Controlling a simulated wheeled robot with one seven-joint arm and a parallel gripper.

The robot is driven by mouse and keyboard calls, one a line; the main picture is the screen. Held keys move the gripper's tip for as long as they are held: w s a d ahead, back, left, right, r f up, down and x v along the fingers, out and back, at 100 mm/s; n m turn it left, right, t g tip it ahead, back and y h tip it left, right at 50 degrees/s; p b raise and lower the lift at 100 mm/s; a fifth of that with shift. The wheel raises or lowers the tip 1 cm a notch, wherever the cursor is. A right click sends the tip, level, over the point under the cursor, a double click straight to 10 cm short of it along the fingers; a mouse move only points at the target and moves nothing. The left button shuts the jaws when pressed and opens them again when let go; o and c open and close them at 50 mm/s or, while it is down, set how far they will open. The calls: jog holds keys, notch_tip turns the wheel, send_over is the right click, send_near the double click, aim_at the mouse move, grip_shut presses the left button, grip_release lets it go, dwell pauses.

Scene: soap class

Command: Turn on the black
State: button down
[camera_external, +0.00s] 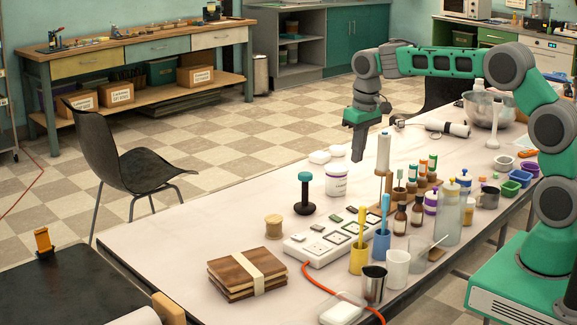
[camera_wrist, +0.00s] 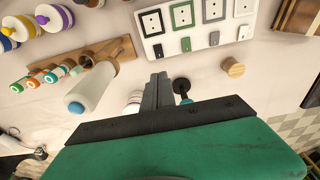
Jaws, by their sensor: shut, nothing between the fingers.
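A white power strip (camera_external: 318,254) lies on the table, with several framed sockets and a row of small switches along one side. My gripper (camera_external: 358,157) is shut and empty, pointing down above the far side of the table, apart from the strip. Its closed fingers also show in the wrist view (camera_wrist: 160,78).
A tall white roll (camera_external: 383,155) and bottles crowd the right.

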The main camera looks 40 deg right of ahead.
aim_at(350, 207)
jog(key=shift+r, duration=0.1)
jog(key=f, duration=0.4)
jog(key=w+f+p, duration=0.1)
jog(key=f, duration=0.9)
jog(key=shift+w, duration=0.35)
jog(key=shift+f, duration=0.3)
jog(key=shift+s, duration=0.1)
jog(key=shift+s+r, duration=0.15)
jog(key=shift+s, duration=0.55)
